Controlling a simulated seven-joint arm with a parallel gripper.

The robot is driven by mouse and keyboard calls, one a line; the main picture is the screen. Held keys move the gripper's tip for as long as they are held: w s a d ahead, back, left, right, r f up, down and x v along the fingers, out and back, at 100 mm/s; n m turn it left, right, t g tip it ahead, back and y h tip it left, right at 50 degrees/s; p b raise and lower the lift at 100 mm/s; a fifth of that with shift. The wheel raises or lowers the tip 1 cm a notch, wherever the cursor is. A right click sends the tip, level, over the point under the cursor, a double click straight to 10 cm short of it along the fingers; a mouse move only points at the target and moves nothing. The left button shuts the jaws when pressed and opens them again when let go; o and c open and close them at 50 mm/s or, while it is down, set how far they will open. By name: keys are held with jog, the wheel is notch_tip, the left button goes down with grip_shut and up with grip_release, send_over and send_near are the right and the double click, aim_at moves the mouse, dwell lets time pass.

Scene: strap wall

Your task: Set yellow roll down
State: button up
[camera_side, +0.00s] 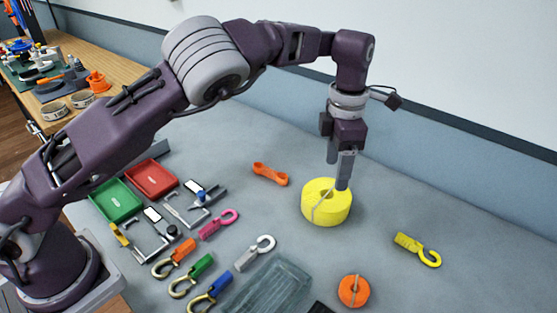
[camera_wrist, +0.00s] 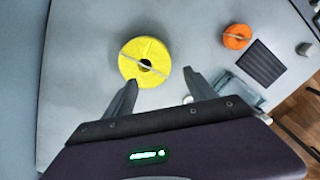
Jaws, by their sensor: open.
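The yellow roll (camera_side: 318,208) rests flat on the grey table, with a pale strap across it and a hole in its middle. My gripper (camera_side: 338,174) points down over the far side of the roll, and one finger overlaps the roll in the side view. In the wrist view, the yellow roll (camera_wrist: 133,56) lies beyond my gripper (camera_wrist: 161,80), whose two fingers stand apart with nothing between their tips. I cannot tell whether a finger touches the roll.
An orange roll (camera_side: 354,291) and a yellow hook (camera_side: 417,249) lie to the right. An orange strap piece (camera_side: 270,174) lies to the left. Several clips, a red tray (camera_side: 152,179) and a green tray (camera_side: 117,200) fill the left side. A wall runs behind the table.

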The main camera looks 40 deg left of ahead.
jog(key=shift+r, duration=0.1)
jog(key=s+a+r+m+t+h, duration=0.1)
jog(key=s+a+r+m, duration=0.5)
jog(key=s+r, duration=0.25)
jog(key=s+a+r+m+t+h, duration=0.1)
jog(key=s+a+r+m+h, duration=0.1)
jog(key=s+a+r+m, duration=0.6)
jog(key=s+a+f+m+t+y, duration=0.1)
jog(key=s+m, duration=0.5)
jog(key=s, duration=0.2)
jog(key=s+a+f+m+t+y, duration=0.1)
jog(key=s+f+m+t+y, duration=0.1)
jog(key=s+m, duration=0.5)
jog(key=shift+s+a+t, duration=0.3)
jog(key=shift+s+a, duration=0.05)
jog(key=shift+s, duration=0.85)
